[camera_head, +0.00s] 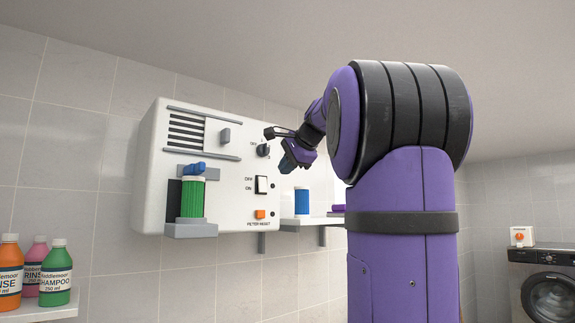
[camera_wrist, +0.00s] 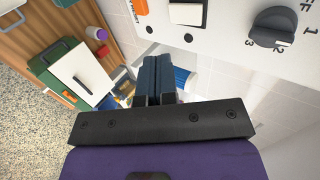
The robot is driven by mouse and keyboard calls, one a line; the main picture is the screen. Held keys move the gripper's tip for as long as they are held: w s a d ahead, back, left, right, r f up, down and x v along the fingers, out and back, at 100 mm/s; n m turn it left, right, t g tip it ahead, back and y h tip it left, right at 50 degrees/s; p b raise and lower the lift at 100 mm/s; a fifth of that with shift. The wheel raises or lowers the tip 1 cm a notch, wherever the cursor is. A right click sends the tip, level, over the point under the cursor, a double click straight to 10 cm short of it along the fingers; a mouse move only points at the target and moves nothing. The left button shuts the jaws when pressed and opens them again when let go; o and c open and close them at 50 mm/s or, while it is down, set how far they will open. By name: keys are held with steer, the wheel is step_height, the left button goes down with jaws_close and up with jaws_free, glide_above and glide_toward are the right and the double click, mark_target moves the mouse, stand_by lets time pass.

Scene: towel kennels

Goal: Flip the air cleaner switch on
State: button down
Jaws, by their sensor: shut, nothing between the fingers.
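The air cleaner (camera_head: 150,150) is a white box on the tiled wall. Its switch (camera_head: 261,184) is a white rocker in a black frame, with OFF printed above ON at its left; I cannot tell which way it is tipped. The switch also shows at the top edge of the wrist view (camera_wrist: 188,14), partly cut off. My gripper (camera_head: 286,166) is shut and empty, in front of the panel's right part, above and right of the switch. Its closed dark fingers show in the wrist view (camera_wrist: 157,68), apart from the panel.
A dark dial (camera_head: 263,150) sits above the switch, and an orange filter reset button (camera_head: 260,214) below it. A green canister (camera_head: 192,198) stands at the box's left. A shelf with a blue cup (camera_head: 302,201) is at right. Bottles (camera_head: 56,272) stand lower left.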

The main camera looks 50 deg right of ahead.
mark_target(263, 185)
steer(key=shift+w+r+x, duration=0.2)
steer(key=shift+r+x, duration=0.05)
steer(key=shift+x, duration=1.4)
steer(key=shift+w+r+x, duration=0.2)
steer(key=shift+r+x, duration=0.1)
steer(key=shift+x, duration=1.3)
steer(key=shift+w+r+x, duration=0.2)
steer(key=shift+r+x, duration=0.05)
steer(key=shift+x, duration=1.4)
steer(key=shift+w+d+f+t, duration=0.1)
steer(key=shift+d+t, duration=0.05)
steer(key=shift+t, duration=0.25)
steer(key=shift+r, duration=0.9)
